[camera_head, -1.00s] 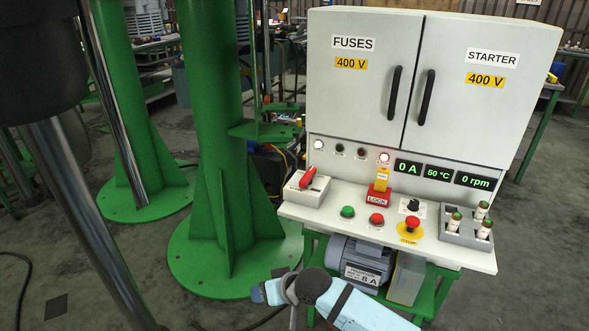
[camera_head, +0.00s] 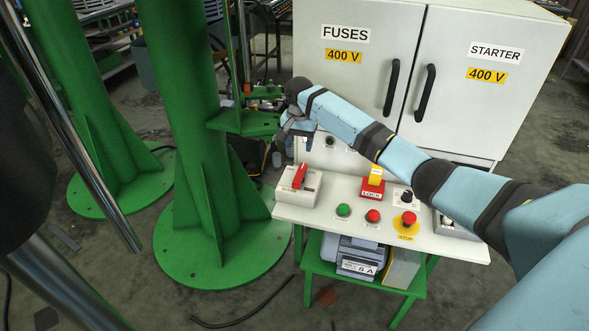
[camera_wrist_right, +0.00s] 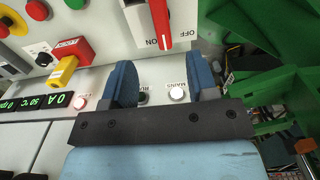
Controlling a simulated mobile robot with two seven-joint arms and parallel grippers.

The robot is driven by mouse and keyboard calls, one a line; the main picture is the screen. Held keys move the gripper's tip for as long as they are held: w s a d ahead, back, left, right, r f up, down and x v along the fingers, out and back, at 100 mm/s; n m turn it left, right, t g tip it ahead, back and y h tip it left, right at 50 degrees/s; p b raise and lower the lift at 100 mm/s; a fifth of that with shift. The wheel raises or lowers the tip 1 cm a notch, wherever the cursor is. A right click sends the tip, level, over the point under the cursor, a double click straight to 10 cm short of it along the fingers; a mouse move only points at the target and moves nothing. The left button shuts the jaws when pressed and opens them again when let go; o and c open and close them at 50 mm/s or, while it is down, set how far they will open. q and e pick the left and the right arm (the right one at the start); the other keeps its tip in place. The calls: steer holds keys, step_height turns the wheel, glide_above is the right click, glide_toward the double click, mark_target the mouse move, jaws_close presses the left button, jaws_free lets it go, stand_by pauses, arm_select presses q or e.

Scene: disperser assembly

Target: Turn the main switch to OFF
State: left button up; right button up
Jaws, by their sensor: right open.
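The main switch is a white box (camera_head: 304,187) with a red handle (camera_head: 300,175) at the left end of the desk. In the right wrist view the red handle (camera_wrist_right: 160,20) lies between the printed words ON and OFF, with its end close to ON. My right gripper (camera_head: 294,140) is open and empty, above and behind the switch. In the right wrist view its two blue fingers (camera_wrist_right: 162,68) stand apart, with the handle's end in line with the gap, beyond the fingertips. My left gripper is out of view.
The desk holds green (camera_head: 343,210) and red (camera_head: 373,216) buttons, a red lock with yellow tag (camera_head: 373,182) and a stop button (camera_head: 407,220). The cabinet (camera_head: 390,25) rises behind. A green column (camera_head: 185,110) stands left of the desk.

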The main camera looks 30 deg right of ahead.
mark_target(299, 176)
step_height(299, 176, down, 13)
steer(key=shift+r+b, duration=0.15)
steer(key=shift+b, duration=0.65)
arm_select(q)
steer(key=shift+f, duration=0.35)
arm_select(e)
steer(key=c, duration=0.9)
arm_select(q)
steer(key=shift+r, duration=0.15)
arm_select(e)
steer(key=shift+s, duration=0.1)
